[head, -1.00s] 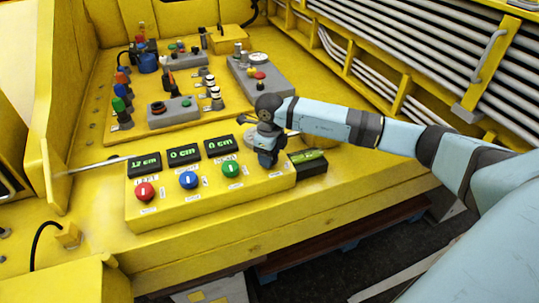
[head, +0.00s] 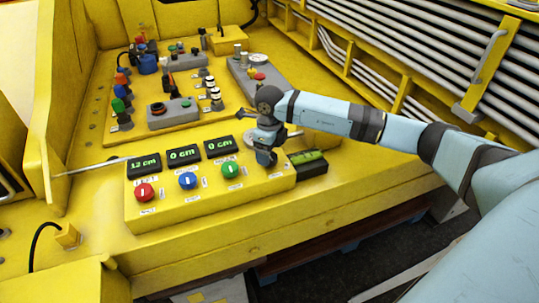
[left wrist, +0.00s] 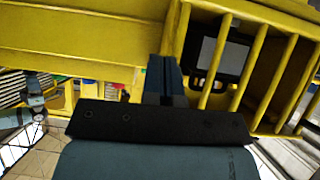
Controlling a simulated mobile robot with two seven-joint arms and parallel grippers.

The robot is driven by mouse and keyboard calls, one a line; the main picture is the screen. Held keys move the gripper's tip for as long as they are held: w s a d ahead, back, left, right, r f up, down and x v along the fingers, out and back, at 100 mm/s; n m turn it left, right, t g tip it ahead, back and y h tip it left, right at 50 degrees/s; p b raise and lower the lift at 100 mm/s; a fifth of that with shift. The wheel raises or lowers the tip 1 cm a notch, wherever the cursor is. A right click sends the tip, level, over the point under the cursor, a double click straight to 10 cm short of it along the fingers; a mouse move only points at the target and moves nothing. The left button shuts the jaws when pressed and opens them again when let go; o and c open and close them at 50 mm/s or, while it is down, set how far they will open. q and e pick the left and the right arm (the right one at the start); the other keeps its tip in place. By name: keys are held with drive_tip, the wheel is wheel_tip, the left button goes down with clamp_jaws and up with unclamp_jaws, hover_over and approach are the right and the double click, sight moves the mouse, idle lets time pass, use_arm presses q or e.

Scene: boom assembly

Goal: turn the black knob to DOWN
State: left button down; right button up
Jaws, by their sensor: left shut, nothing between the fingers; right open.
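My right gripper (head: 266,160) points down over the right end of the yellow control box (head: 210,207), just right of the green knob. It is open. I cannot make out the black knob; the gripper covers that part of the box, so I cannot tell whether the fingers are around it or touching it. Red (head: 144,192), blue (head: 188,180) and green (head: 231,170) knobs sit in a row on the box, each below a black display. My left gripper (left wrist: 167,78) shows only in the left wrist view, shut and empty in front of yellow framework.
A small black box with a green display (head: 308,157) stands at the control box's right end. Behind are grey panels (head: 172,113) with buttons and levers. A thin rod (head: 95,164) sticks out at the left. Yellow deck is clear at the right.

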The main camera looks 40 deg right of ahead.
wheel_tip(320, 180, up, 12)
drive_tip(key=b, duration=0.1)
drive_tip(key=shift+f, duration=0.1)
idle(0.4)
